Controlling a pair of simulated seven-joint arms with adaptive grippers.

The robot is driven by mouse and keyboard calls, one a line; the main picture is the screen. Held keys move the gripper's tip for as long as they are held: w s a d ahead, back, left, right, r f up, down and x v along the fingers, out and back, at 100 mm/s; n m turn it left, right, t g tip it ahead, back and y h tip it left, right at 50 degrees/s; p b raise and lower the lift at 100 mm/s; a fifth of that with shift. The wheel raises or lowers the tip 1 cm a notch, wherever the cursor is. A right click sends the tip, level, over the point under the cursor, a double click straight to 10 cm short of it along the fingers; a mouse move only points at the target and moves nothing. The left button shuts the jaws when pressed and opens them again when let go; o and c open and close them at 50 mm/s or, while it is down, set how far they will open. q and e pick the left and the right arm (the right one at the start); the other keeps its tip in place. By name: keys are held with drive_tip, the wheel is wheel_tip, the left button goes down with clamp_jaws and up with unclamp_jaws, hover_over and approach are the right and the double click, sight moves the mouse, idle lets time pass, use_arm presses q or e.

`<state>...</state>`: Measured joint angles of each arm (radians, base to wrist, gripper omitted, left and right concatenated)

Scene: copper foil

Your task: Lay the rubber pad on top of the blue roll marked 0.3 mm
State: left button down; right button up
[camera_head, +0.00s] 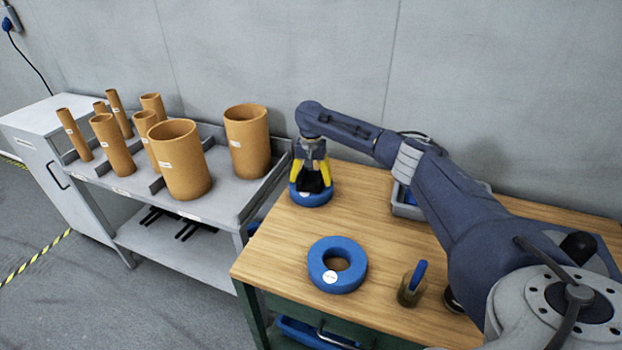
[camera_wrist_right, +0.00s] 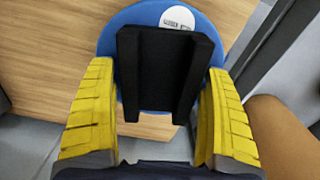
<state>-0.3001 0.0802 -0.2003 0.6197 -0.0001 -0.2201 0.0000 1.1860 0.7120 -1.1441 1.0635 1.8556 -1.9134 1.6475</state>
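Two blue rolls are on the wooden bench. The back roll (camera_head: 310,200) is under my right gripper (camera_head: 311,178); the front roll (camera_head: 321,281) lies flat with its hole open. Their small white labels are too small to read. The black rubber pad (camera_wrist_right: 157,72), with two raised side edges, is over the back roll in the right wrist view and covers its middle. My yellow fingers (camera_wrist_right: 160,70) flank the pad very closely; I cannot tell whether they press on it. Whether the pad fully rests on the roll is also unclear. My left gripper is out of view.
A grey shelf (camera_head: 222,192) with several brown tubes stands left of the bench. A small pot with a blue-handled tool (camera_head: 412,285) stands right of the front roll. A grey bin (camera_head: 405,208) sits behind my right arm. Bench wood between the rolls is clear.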

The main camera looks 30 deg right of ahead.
drive_tip(key=shift+o, duration=1.1)
